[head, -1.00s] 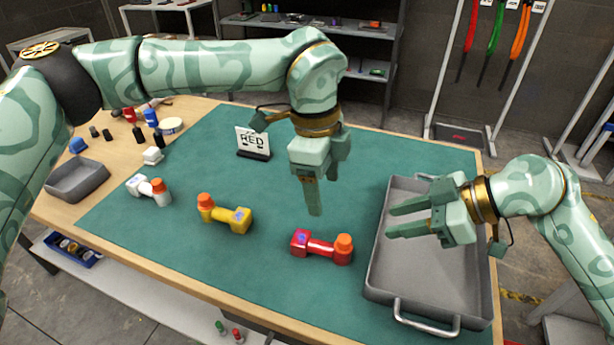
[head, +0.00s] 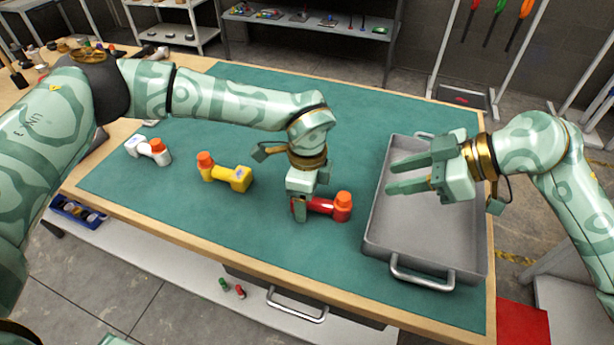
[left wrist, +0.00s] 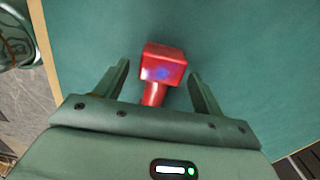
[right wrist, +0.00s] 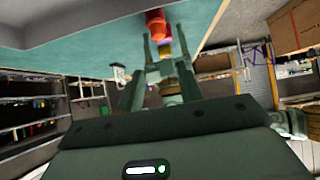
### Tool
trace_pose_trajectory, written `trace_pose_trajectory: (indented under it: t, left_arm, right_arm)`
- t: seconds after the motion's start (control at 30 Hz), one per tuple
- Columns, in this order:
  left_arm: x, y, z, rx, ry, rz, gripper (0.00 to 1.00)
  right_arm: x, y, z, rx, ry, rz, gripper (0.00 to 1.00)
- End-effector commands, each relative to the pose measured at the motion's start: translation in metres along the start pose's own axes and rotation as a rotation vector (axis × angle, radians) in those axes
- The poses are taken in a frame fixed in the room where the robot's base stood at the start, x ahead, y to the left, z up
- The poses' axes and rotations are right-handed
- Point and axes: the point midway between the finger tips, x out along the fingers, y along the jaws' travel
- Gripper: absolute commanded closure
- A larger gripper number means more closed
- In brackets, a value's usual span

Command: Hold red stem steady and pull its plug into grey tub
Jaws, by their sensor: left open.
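The red stem (head: 321,205) lies on the green mat, with its orange plug (head: 343,201) at its right end. My left gripper (head: 300,210) is over the stem's square left end, which it partly hides in the head view. In the left wrist view the stem's square red end (left wrist: 162,66) sits between and a little beyond the open fingers, apart from both. My right gripper (head: 390,176) is open and empty above the grey tub (head: 420,262). The orange plug also shows in the right wrist view (right wrist: 156,26), beyond the right fingers.
A yellow stem (head: 225,176) with an orange plug and a white stem (head: 146,150) lie to the left on the mat. The tub's raised walls and front handle (head: 422,280) stand at the mat's right. The mat's back middle is clear.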

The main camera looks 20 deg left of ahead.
Motion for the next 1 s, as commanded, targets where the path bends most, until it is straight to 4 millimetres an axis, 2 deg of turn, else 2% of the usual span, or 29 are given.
trace_pose_trajectory:
  t: [0.1, 0.37, 0.43, 0.57, 0.6, 0.63, 0.7, 0.87, 1.0]
  left_arm:
    - [0.007, 0.000, 0.000, 0.000, 0.000, 0.000, 0.31]
    - [0.008, 0.000, 0.000, 0.000, 0.001, -0.001, 0.31]
    - [0.008, 0.000, 0.000, 0.000, 0.001, 0.000, 0.45]
    - [0.008, 0.000, 0.000, 0.000, 0.001, 0.000, 0.81]
    - [0.008, 0.000, 0.000, 0.000, 0.001, 0.000, 0.84]
    - [0.008, 0.000, 0.000, 0.000, 0.001, 0.000, 0.84]
    - [0.008, 0.000, 0.000, 0.000, 0.001, -0.001, 0.84]
    - [0.008, 0.000, 0.000, 0.000, 0.001, -0.001, 0.84]
    - [0.008, 0.000, 0.000, 0.000, 0.001, -0.001, 0.84]
  right_arm:
    - [0.000, 0.000, 0.000, 0.000, 0.000, 0.000, 0.64]
    - [0.000, 0.000, 0.000, 0.000, 0.000, 0.000, 0.64]
    - [0.000, 0.000, 0.000, 0.000, 0.000, 0.000, 0.64]
    - [0.000, 0.000, 0.000, 0.000, 0.000, 0.000, 0.64]
    - [0.000, 0.000, 0.000, 0.000, 0.000, 0.000, 0.64]
    - [0.000, 0.000, 0.000, 0.000, 0.000, 0.000, 0.61]
    - [0.000, 0.000, 0.000, 0.000, 0.000, 0.000, 0.42]
    - [-0.005, 0.003, -0.006, -0.014, 0.001, 0.011, 0.42]
    - [-0.014, 0.010, -0.035, -0.111, -0.046, 0.033, 0.42]
